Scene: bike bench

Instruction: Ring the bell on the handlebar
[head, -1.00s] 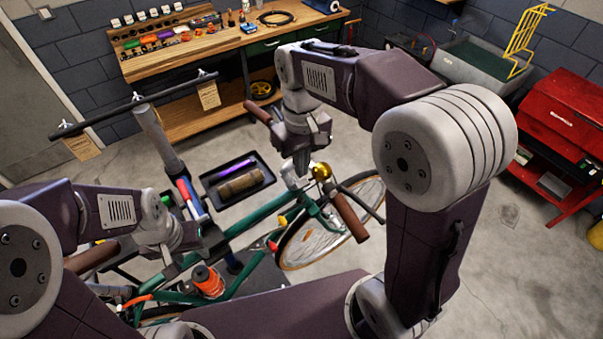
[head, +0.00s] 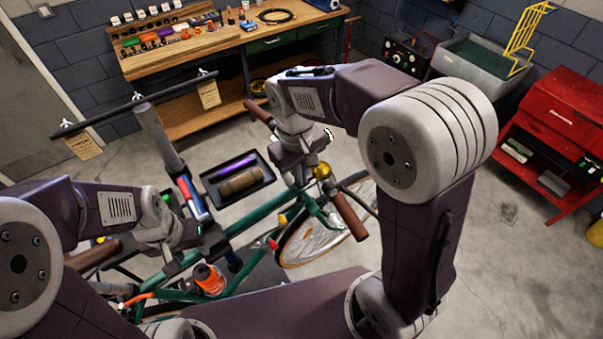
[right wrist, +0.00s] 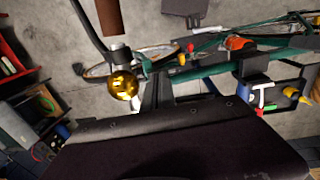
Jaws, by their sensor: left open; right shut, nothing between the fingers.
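The bell (head: 322,172) is a shiny gold dome on the bike's handlebar, beside the brown right grip (head: 349,217). It also shows in the right wrist view (right wrist: 122,84), just left of the dark fingers. My right gripper (head: 300,178) is shut and empty, pointing down close to the left of the bell; I cannot tell whether they touch. Its fingers show in the right wrist view (right wrist: 157,90). My left gripper (head: 178,264) is over the bike's rear part at the lower left, and its fingertips are hard to make out.
The green bike frame (head: 262,212) hangs on the repair stand. A black tray (head: 211,194) holds a purple item and a brown roll. The wooden workbench (head: 215,48) stands at the back, and a red tool cabinet (head: 560,115) at the right.

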